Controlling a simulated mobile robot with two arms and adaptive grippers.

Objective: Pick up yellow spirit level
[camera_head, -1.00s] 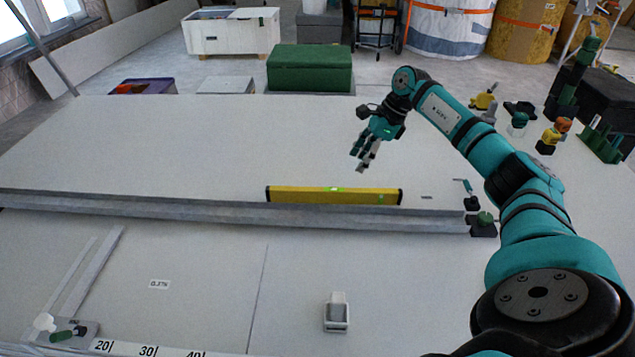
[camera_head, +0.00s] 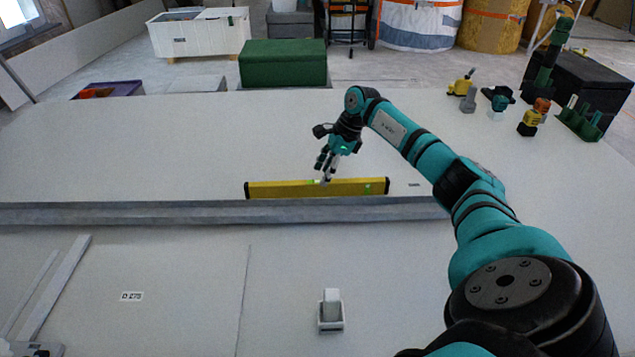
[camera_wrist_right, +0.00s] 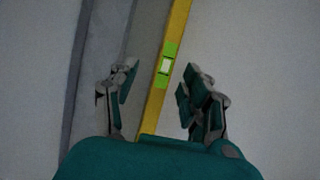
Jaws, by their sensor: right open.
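The yellow spirit level (camera_head: 355,187) lies along the far side of a grey metal rail on the white panel, in the head view. It is long and thin with dark end caps and a green vial near its middle. My right gripper (camera_head: 324,175) is open at the level's middle, its fingertips overlapping it in the head view. In the right wrist view the level (camera_wrist_right: 180,25) runs between the two spread fingers of the open gripper (camera_wrist_right: 157,85), with the green-framed vial just ahead of them. I cannot tell if the fingers touch it. My left gripper is not in view.
The grey rail (camera_head: 150,213) runs across the panel just in front of the level. A small white holder (camera_head: 331,312) stands nearer. Several tools, including a yellow one (camera_head: 461,84), stand at the right back. A green box (camera_head: 283,63) stands behind the panel.

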